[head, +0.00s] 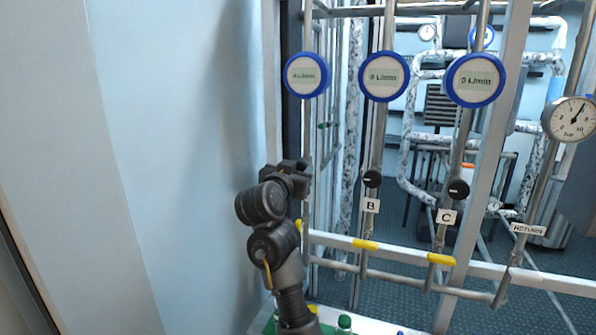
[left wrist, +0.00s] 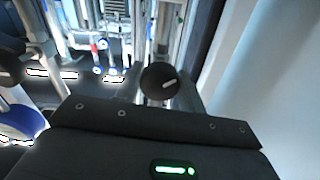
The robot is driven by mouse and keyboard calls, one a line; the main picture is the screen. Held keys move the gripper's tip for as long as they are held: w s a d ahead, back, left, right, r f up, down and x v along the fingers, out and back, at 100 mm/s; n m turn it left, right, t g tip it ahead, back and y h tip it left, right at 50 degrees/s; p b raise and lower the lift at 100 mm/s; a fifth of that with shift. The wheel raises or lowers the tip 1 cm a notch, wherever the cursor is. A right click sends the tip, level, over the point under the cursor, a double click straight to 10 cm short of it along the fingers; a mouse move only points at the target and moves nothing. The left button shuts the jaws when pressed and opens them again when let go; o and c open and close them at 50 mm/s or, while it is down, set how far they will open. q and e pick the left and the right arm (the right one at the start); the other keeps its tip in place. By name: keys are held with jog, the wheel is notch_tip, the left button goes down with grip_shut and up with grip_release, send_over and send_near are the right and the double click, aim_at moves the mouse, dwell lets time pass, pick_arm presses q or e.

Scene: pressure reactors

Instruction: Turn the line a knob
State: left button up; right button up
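My left gripper (head: 298,174) is raised in front of the leftmost pipe, below its blue-rimmed flow meter (head: 307,75). In the head view it covers the place of the line A knob and its label. In the left wrist view a round black knob (left wrist: 160,82) with a white mark shows just ahead, between the dark fingers (left wrist: 160,96). The fingers look apart, one on each side of it; contact cannot be told. The similar knobs of line B (head: 372,179) and line C (head: 458,189) stand to the right. My right gripper is not in view.
Flow meters B (head: 384,76) and C (head: 475,80) read 0 L/min. Yellow valve handles (head: 365,244) sit lower on the pipes. A pressure gauge (head: 571,119) is at far right. A pale wall (head: 180,150) stands left of my arm. Bottle caps (head: 344,322) show below.

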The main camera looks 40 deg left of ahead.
pick_arm(q)
jog(key=shift+c, duration=0.6)
jog(key=shift+n, duration=1.3)
jog(key=n, duration=0.2)
jog(key=shift+n, duration=1.3)
jog(key=n, duration=0.6)
jog(key=shift+d, duration=0.1)
jog(key=n, duration=0.2)
jog(key=shift+n, duration=1.2)
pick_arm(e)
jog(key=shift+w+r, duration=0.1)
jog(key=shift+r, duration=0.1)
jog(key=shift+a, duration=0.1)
